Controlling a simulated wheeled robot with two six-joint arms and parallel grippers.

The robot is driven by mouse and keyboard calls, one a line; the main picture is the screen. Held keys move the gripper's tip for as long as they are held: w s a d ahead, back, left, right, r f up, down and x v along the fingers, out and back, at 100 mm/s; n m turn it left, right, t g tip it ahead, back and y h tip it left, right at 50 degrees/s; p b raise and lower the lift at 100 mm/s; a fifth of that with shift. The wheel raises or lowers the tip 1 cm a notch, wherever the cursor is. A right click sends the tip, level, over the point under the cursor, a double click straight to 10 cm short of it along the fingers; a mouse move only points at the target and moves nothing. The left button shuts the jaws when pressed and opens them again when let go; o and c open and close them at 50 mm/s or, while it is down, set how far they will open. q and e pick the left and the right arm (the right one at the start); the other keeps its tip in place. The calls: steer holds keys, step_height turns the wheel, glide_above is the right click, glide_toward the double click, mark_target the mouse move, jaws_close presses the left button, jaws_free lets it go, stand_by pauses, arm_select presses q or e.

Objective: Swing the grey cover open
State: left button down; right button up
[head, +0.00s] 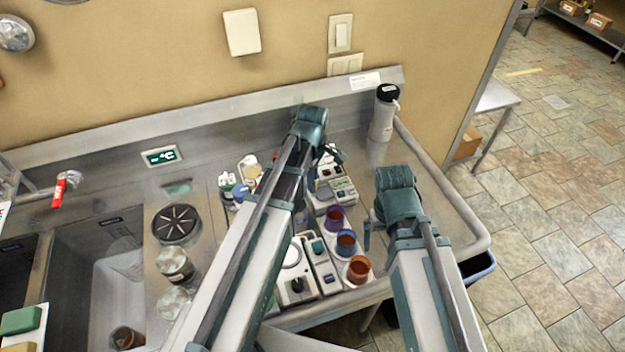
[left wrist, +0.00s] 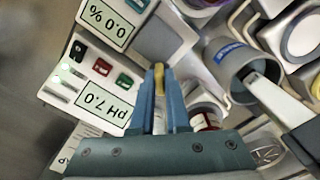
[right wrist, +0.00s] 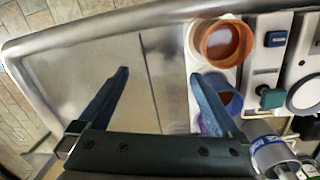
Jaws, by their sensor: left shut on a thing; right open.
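My left gripper (left wrist: 159,72) is shut on a small yellow piece (left wrist: 159,84), seen between its fingertips in the left wrist view. In the head view the left arm hides most of this spot. My right gripper (right wrist: 158,76) is open and empty, near the coloured cups.
A grey cup-like vessel with a blue label (left wrist: 228,58) stands right of the left fingers. A sink (head: 95,260) lies left.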

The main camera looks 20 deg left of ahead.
stand_by(0.4)
arm_select(q)
steer(key=m, duration=0.6)
steer(key=shift+m, duration=0.3)
steer(key=m, duration=0.6)
steer(key=shift+m, duration=0.5)
steer(key=c, duration=0.9)
jaws_free()
arm_select(e)
steer(key=shift+r, duration=0.1)
arm_select(q)
step_height(320, 180, up, 14)
steer(key=p, duration=1.4)
arm_select(e)
step_height(320, 180, up, 14)
